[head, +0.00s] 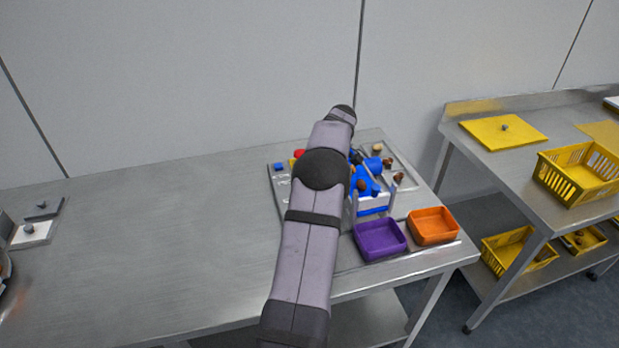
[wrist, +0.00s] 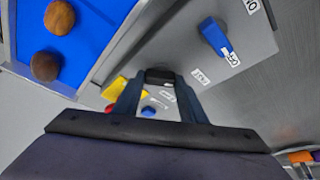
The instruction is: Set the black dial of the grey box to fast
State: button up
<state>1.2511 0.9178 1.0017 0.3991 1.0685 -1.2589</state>
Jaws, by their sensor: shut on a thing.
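The grey box (wrist: 226,78) fills the middle and right of the wrist view, with small white labels on its face. My gripper (wrist: 158,80) is over that face, its two fingers closed around the black dial (wrist: 160,75). Only a little of the dial shows between the fingertips. In the head view my arm hides the gripper and the dial; part of the grey box (head: 283,199) shows left of the arm.
A blue lever (wrist: 214,36) and yellow (wrist: 117,88), red (wrist: 110,108) and blue (wrist: 148,111) parts sit near the dial. A blue surface (wrist: 85,42) holds brown dates. Purple (head: 380,254) and orange (head: 433,240) trays stand at the table's front right. The table's left is mostly clear.

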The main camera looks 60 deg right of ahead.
jog(key=o, duration=1.1)
jog(key=shift+c, duration=0.2)
jog(key=b+v, duration=0.2)
jog(key=v, duration=0.5)
jog(key=shift+r, duration=0.2)
